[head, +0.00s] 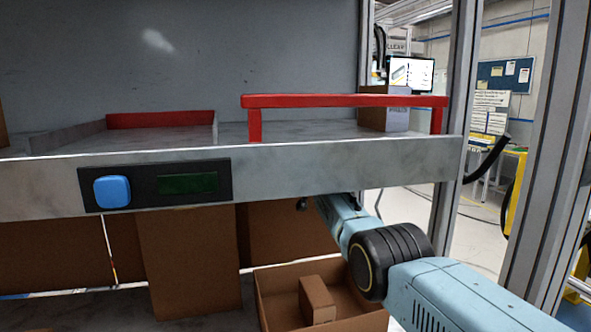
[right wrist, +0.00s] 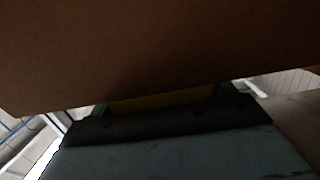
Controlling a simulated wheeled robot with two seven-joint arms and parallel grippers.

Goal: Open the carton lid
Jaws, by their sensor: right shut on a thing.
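A broad brown cardboard panel (right wrist: 160,50), which looks like the carton lid, fills the upper part of the right wrist view. Its lower edge slants up to the right. My right gripper (right wrist: 160,104) is right against this panel, shut on it; the fingertips are mostly hidden behind it. In the head view my right arm reaches in from the lower right under the shelf, and its gripper is hidden there. A tall closed brown carton (head: 190,262) stands below the shelf. An open brown carton (head: 268,300) with a small box (head: 317,300) inside is nearer. My left gripper is not in view.
A grey shelf (head: 330,168) with a red rail (head: 345,101) crosses above my right arm. Its front has a blue button (head: 112,191) and a dark green display (head: 188,184). Metal posts (head: 565,150) stand on the right.

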